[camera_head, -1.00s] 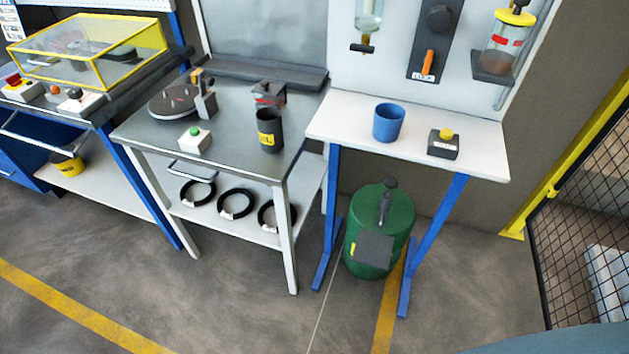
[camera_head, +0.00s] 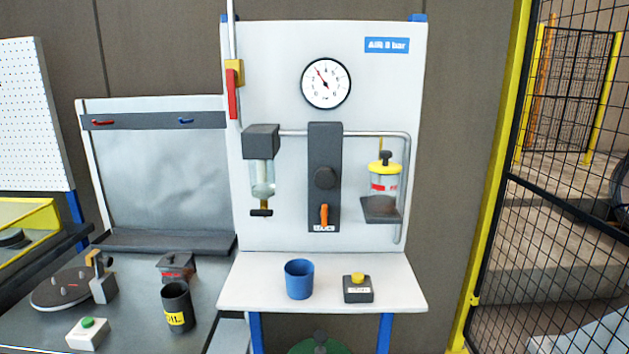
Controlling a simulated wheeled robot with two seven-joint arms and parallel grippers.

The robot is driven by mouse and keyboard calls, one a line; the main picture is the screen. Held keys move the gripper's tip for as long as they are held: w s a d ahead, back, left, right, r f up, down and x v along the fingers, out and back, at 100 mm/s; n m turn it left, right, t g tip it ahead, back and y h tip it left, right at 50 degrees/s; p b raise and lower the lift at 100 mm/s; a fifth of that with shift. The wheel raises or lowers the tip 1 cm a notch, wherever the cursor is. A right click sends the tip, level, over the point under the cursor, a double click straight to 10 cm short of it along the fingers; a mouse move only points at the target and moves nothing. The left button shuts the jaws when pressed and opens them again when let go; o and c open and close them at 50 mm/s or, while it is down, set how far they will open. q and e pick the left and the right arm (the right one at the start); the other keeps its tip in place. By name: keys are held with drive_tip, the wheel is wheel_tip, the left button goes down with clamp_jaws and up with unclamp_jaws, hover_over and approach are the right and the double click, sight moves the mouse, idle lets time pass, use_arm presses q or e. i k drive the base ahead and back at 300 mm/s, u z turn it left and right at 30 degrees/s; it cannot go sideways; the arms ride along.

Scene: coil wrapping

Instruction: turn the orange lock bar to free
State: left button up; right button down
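The orange lock bar (camera_head: 324,215) is a short bar at the lower part of a dark vertical plate (camera_head: 325,142) on the white air panel (camera_head: 270,75). It hangs roughly upright, pointing down to a small white label (camera_head: 324,228) that appears to read LOCK. A round black knob (camera_head: 325,178) sits on the plate just above it. Neither of my grippers shows in the head view.
A round gauge (camera_head: 326,83) is above the plate. A clear filter bowl (camera_head: 262,178) hangs to its left and a yellow-capped lubricator (camera_head: 384,180) to its right. Below, a white shelf (camera_head: 400,290) holds a blue cup (camera_head: 299,279) and a yellow-button box (camera_head: 358,288).

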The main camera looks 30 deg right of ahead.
sight(324, 212)
drive_tip(key=u, duration=1.8)
drive_tip(key=i, duration=0.8)
drive_tip(key=z, duration=2.5)
